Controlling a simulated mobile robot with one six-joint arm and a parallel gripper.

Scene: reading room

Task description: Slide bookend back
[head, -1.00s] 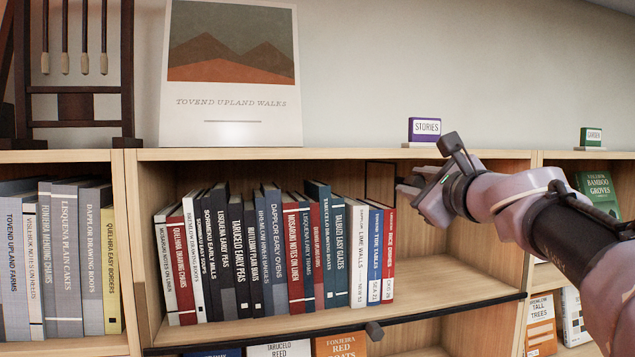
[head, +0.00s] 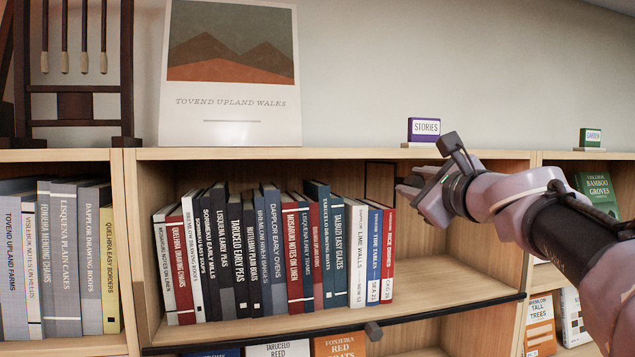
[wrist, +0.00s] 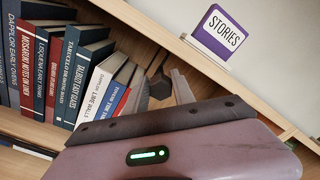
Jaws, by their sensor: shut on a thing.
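The bookend (head: 380,163) is a thin black frame at the right end of the row of books, under the shelf's top board. Its lower part is hidden behind the books. My gripper (head: 403,189) reaches in from the right at that end, beside the last red book (head: 389,255). In the wrist view, my gripper (wrist: 161,88) has its two grey fingers shut on a dark block of the bookend (wrist: 160,88). The fingers hide part of it.
The row of books (head: 265,250) fills the left and middle of the shelf, some leaning. Bare shelf (head: 450,270) lies to their right. A purple "STORIES" sign (head: 424,130) stands on the top board above my gripper. A black rail (head: 440,312) runs along the shelf's front edge.

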